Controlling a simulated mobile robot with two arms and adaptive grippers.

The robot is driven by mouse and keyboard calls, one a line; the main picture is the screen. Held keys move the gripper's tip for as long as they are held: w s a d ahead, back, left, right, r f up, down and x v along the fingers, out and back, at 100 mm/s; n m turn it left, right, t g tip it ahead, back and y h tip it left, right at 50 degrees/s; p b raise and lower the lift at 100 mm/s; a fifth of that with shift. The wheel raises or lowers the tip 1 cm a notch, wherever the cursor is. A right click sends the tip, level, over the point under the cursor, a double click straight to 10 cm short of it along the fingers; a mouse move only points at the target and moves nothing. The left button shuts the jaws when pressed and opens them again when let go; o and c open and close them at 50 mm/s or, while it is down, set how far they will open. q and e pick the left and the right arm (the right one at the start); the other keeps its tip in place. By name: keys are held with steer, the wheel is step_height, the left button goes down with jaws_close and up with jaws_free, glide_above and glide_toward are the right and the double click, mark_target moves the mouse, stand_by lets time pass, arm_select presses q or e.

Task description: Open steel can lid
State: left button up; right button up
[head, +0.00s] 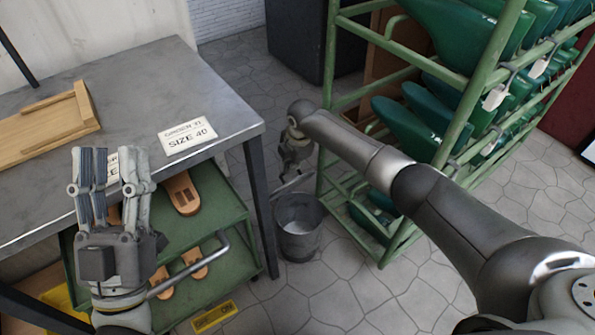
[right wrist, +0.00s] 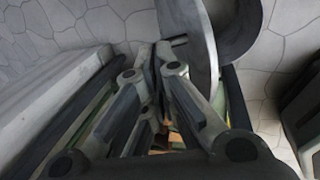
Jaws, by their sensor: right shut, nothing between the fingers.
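The steel can (head: 299,240) is a grey round bin on the floor between the table and the green rack. Its top looks open in the head view, with the inside showing. A thin pale edge above its rim looks like the lid (head: 292,184), tilted up. In the right wrist view a grey disc, seemingly the lid (right wrist: 202,45), stands close to the fingertips; contact cannot be told. My right gripper (head: 293,165) is shut and empty, just above the can. My left gripper (head: 112,153) is open and empty, in front of the table, far from the can.
The steel table (head: 225,95) carries a wooden tray (head: 45,122) and a size card (head: 187,135). A green cart (head: 215,195) with sandal soles stands under its edge. The green rack (head: 330,110) with green shoe forms stands close on the can's right.

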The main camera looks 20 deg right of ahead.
steer(key=o, duration=0.5)
steer(key=shift+s+d+f, duration=0.1)
steer(key=shift+s+f, duration=0.7)
steer(key=shift+f, duration=0.25)
steer(key=shift+c, duration=0.2)
steer(key=shift+o, duration=0.2)
steer(key=shift+w+f, duration=0.2)
steer(key=shift+f, duration=0.1)
steer(key=shift+r, duration=0.2)
arm_select(q)
steer(key=shift+w+d+f, duration=0.1)
steer(key=shift+w+f, duration=0.1)
